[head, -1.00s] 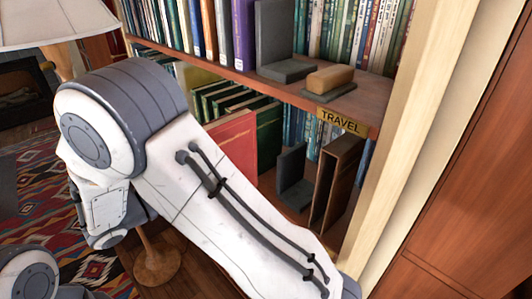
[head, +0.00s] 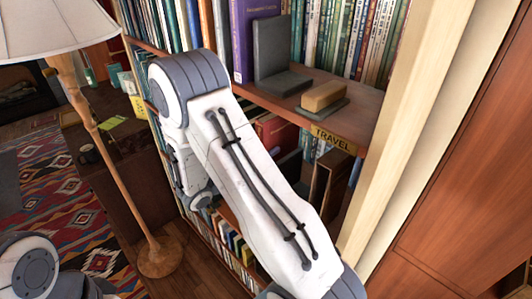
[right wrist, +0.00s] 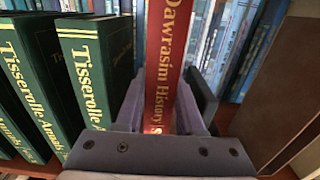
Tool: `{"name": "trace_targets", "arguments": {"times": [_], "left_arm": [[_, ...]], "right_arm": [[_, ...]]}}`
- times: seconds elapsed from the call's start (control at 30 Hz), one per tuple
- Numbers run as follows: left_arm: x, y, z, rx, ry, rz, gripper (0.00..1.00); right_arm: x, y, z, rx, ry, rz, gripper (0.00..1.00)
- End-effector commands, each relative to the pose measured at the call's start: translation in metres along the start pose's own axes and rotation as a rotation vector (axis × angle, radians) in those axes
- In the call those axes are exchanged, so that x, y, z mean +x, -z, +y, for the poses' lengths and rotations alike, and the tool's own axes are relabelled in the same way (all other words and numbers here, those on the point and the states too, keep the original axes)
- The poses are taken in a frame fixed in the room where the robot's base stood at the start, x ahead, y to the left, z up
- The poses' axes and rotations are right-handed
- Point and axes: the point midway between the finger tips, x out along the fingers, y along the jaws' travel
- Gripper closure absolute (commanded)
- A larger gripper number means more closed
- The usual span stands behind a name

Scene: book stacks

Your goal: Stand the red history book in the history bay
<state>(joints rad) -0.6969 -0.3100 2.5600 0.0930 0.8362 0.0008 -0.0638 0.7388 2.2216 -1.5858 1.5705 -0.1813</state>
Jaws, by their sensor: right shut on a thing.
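The red history book (right wrist: 160,70), with gold "Dawrasim History" lettering, stands upright between the fingers of my right gripper (right wrist: 160,112) in the right wrist view. The gripper is shut on it. In the head view a part of the red book (head: 274,131) shows on the lower shelf level, beyond my right forearm, which hides the gripper. Green "Tisserolle Annals" books (right wrist: 95,70) stand to its left and a dark bookend (right wrist: 206,95) to its right, with my fingers between. The book's foot is hidden, so I cannot tell if it touches the shelf. My left gripper is out of view.
A brown book or slipcase (right wrist: 275,95) stands right of the bookend. The shelf above carries a "TRAVEL" label (head: 332,138), a tan block (head: 323,95) and a grey bookend (head: 275,55). A floor lamp (head: 100,130) stands at the left. A pale upright (head: 410,120) bounds the bookcase.

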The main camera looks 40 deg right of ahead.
Motion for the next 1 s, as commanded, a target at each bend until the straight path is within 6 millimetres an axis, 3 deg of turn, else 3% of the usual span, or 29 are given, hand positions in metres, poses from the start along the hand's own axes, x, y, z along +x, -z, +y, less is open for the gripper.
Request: {"name": "trace_targets", "arguments": {"times": [0.2,0.63,0.67,0.73,1.0], "left_arm": [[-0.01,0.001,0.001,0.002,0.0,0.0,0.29],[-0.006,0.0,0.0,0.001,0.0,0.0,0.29],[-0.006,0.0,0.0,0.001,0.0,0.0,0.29],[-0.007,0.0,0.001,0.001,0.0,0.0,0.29],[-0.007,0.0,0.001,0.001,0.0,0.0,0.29]], "right_arm": [[0.0,0.018,0.0,0.0,0.0,-0.004,1.0],[-0.001,0.025,0.0,0.002,0.0,-0.005,1.0],[-0.001,0.026,0.0,0.0,0.0,-0.001,0.59],[-0.001,0.025,0.0,0.0,0.0,-0.001,0.33],[-0.001,0.025,0.0,0.0,0.0,-0.001,0.33]]}}
